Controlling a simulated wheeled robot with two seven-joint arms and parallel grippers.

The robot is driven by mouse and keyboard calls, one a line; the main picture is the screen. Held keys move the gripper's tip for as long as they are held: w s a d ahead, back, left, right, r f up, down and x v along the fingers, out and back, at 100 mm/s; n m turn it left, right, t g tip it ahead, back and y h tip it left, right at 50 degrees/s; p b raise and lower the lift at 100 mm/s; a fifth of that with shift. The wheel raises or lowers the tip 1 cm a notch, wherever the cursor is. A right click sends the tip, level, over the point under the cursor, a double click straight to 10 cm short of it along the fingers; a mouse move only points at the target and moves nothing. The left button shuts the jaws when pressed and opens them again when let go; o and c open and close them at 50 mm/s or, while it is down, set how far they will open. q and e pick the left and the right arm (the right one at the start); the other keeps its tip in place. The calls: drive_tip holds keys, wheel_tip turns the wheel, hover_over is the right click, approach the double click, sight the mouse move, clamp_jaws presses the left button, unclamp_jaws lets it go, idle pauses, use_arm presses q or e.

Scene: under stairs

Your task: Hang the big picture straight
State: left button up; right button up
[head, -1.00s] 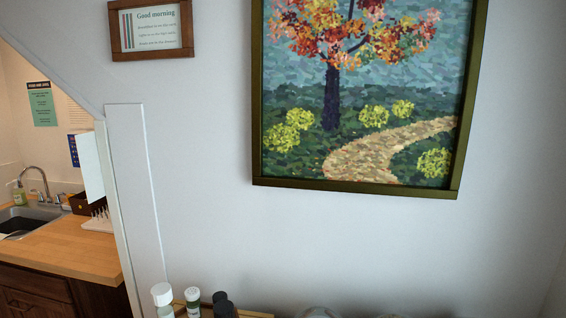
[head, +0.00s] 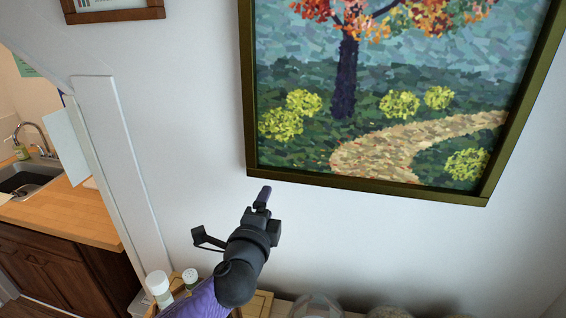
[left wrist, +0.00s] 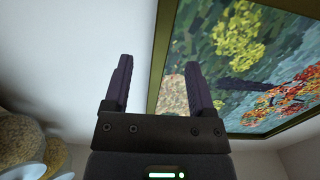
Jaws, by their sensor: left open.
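The big picture (head: 385,105) hangs on the white wall, an autumn tree and path in a dark olive-gold frame. Its bottom edge slopes down to the right in the head view; its top is out of view. My left gripper (head: 263,195) is open and empty, just below the frame's lower left corner. In the left wrist view, the gripper's fingers (left wrist: 158,75) straddle the line of the frame, one over wall, one over the painting (left wrist: 240,60). I cannot tell whether they touch it. My right gripper is not in view.
A small framed sign (head: 112,10) hangs at the upper left. Below stand white-capped bottles (head: 158,288) and round glassy objects (head: 318,306), partly cut off. A wooden counter (head: 75,222) with a sink is at the left. The wall right below the picture is clear.

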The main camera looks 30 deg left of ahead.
sight(277, 177)
use_arm(q)
drive_tip(key=x, duration=0.7)
drive_tip(key=shift+w+r, duration=0.25)
drive_tip(key=shift+w, duration=0.15)
drive_tip(key=shift+w+a, duration=0.1)
drive_tip(key=shift+w, duration=0.2)
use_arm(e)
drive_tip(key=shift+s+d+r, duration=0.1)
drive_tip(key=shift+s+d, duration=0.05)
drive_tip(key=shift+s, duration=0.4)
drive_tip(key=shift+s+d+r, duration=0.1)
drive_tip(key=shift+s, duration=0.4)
use_arm(q)
drive_tip(key=shift+c, duration=0.3)
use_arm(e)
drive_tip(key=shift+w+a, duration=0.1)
use_arm(q)
drive_tip(key=c, duration=0.7)
clamp_jaws()
